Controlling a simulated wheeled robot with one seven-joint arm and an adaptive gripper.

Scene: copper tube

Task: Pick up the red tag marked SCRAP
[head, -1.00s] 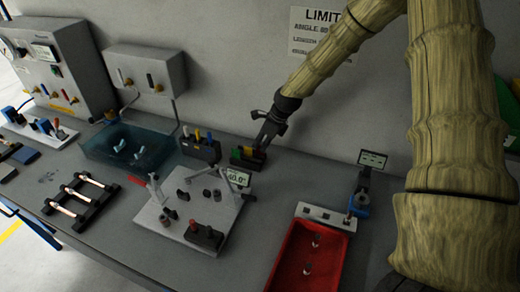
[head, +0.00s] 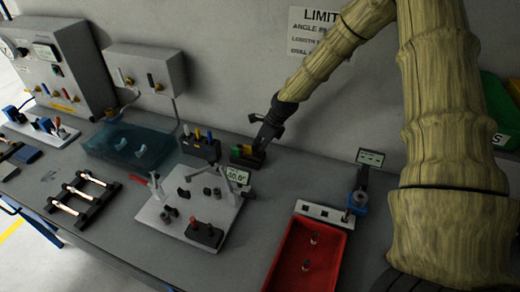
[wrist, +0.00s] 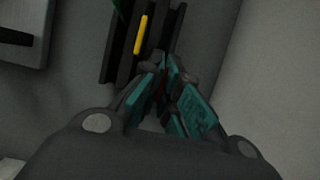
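A dark slotted rack (head: 247,160) stands at the back of the bench by the wall, with a green and a yellow tag in it. In the wrist view the rack (wrist: 117,55) shows the yellow tag (wrist: 140,35) and an edge of green. My gripper (head: 262,143) is down at the right end of the rack. In the wrist view its teal-padded fingers (wrist: 164,88) are close together beside the rack. A faint dark red sliver shows between them; whether they grip it cannot be made out. No SCRAP lettering is readable.
A holder with coloured handles (head: 200,147) stands just left of the rack. In front are a pale fixture plate (head: 170,222) with a small display and a red tray (head: 283,265). A blue translucent bin (head: 100,150) is further left. The wall is close behind the rack.

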